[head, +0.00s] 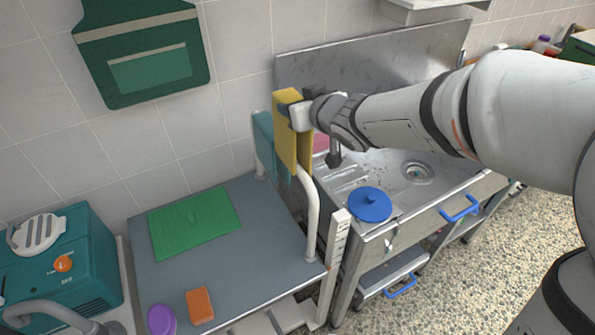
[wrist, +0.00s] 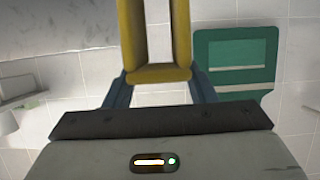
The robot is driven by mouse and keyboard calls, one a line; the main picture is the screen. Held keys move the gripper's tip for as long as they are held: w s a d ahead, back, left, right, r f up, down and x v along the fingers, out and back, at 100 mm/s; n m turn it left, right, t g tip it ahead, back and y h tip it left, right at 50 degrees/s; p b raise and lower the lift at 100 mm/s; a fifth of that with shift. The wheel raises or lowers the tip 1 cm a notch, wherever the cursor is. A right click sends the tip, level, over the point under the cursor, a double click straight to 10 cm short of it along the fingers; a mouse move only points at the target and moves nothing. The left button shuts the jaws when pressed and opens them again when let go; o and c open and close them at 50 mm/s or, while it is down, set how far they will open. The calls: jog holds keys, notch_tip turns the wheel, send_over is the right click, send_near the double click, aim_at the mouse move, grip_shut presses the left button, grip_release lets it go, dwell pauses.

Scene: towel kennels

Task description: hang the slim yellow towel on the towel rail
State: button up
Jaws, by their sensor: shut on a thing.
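The slim yellow towel (head: 287,135) is folded with two flaps apart. My gripper (head: 297,115) is shut on it near its top, seen from the side in the head view. In the wrist view the towel (wrist: 157,73) is a yellow U between my blue finger parts, with wall tiles showing through its gap. The towel rail (head: 312,215) is a pale bent tube at the right side of the grey table. The towel is at the rail's upper part; I cannot tell whether it straddles or touches it. A teal towel (head: 264,140) hangs on the rail's far part.
The grey table (head: 245,275) bears a green cloth (head: 195,222), an orange block (head: 199,305) and a purple lid (head: 161,320). A steel sink (head: 432,188) with a blue lid (head: 370,204) stands right. A green apron (head: 143,62) hangs on the wall. A teal machine (head: 75,262) stands left.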

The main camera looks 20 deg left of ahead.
aim_at(299, 167)
notch_tip(299, 167, down, 16)
jog(key=shift+f, duration=0.2)
dwell(0.4)
jog(key=shift+f+b, duration=0.2)
jog(key=shift+b, duration=0.1)
jog(key=o, duration=1.3)
jog(key=shift+c, duration=0.2)
jog(key=shift+d+r+p, duration=0.1)
jog(key=shift+p, duration=0.5)
jog(key=b+v, duration=0.2)
jog(key=v, duration=0.3)
jog(key=shift+s+d+b, duration=0.15)
jog(key=shift+d+b, duration=0.15)
jog(key=shift+d, duration=0.1)
jog(key=shift+v, duration=0.85)
